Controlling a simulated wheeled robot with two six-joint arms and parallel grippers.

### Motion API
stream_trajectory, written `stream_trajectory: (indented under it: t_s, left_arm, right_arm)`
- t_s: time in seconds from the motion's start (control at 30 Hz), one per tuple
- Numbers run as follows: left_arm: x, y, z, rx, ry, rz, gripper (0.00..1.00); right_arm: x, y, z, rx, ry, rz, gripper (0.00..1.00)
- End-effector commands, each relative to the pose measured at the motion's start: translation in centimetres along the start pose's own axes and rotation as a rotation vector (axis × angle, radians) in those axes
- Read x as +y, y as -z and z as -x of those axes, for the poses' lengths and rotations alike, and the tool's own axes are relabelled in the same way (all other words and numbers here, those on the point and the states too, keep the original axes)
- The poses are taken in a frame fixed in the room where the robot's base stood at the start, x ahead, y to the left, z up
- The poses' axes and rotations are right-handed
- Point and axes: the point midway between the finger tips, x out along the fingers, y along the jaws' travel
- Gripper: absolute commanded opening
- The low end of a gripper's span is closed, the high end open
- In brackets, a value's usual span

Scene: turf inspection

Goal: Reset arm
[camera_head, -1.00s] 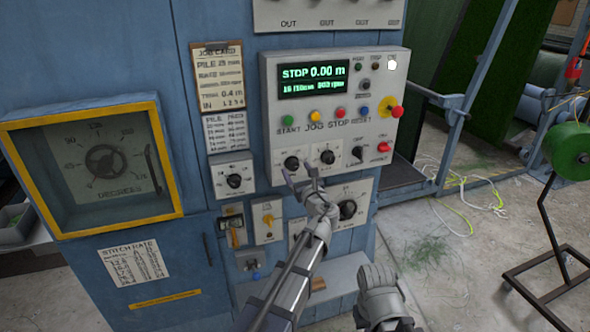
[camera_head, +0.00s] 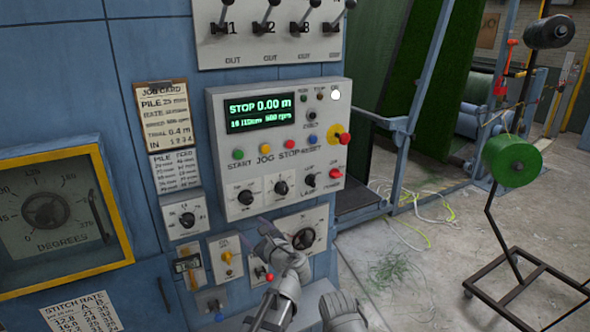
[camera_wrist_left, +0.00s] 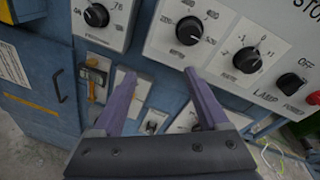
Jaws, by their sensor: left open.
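My left gripper (camera_head: 263,234) is open and empty in front of the lower part of the blue machine's front, just below the control panel (camera_head: 214,170). In the left wrist view its two purple-grey fingers (camera_wrist_left: 160,74) stand apart with nothing between them. They point toward the panel with black knobs; I cannot tell the exact gap to it. The panel's display (camera_head: 259,112) reads STOP 0.00 m, and a white lamp (camera_head: 336,95) is lit at its upper right. My right gripper is not in view.
A yellow-framed degree dial (camera_head: 127,225) is at the left. A row of switches (camera_head: 268,50) sits above the panel. A green reel (camera_head: 511,160) on a black stand is at the right. Cables (camera_head: 425,212) and green clippings lie on the otherwise open concrete floor.

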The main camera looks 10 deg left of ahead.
Motion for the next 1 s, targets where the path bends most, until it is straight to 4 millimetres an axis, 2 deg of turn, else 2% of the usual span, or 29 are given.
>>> stream_trajectory:
  t_s: [0.03, 0.17, 0.27, 0.3, 0.43, 0.5, 0.6, 0.7, 0.77, 1.0]
  left_arm:
    - [2.1, 1.3, 1.1, 0.056, -0.069, 0.141, 0.77]
    - [7.4, 6.1, 4.8, 0.207, -0.335, 0.559, 0.77]
    - [10.8, 10.0, 8.9, 0.291, -0.582, 0.835, 0.77]
    - [11.9, 11.4, 10.8, 0.315, -0.686, 0.928, 0.77]
    - [14.5, 15.0, 17.0, 0.350, -1.012, 1.150, 0.77]
    - [15.3, 16.2, 20.0, 0.350, -1.160, 1.220, 0.77]
    - [16.0, 17.2, 23.2, 0.338, -1.321, 1.277, 0.77]
    - [16.3, 17.6, 25.1, 0.325, -1.417, 1.303, 0.77]
    - [16.4, 17.8, 25.7, 0.321, -1.446, 1.310, 0.77]
    - [16.4, 17.8, 25.9, 0.317, -1.461, 1.314, 0.77]
  right_arm:
    - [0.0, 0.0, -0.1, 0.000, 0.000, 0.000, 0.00]
    - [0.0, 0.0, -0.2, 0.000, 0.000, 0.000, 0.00]
    - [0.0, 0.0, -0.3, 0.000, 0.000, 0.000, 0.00]
    - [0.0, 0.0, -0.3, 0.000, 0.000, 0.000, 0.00]
    - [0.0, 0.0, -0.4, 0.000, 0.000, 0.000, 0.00]
    - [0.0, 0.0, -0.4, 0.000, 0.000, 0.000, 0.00]
    - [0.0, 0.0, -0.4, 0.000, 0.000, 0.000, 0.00]
    - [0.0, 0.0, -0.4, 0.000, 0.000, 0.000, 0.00]
    - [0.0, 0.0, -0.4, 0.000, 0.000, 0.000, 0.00]
    - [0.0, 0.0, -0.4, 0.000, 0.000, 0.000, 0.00]
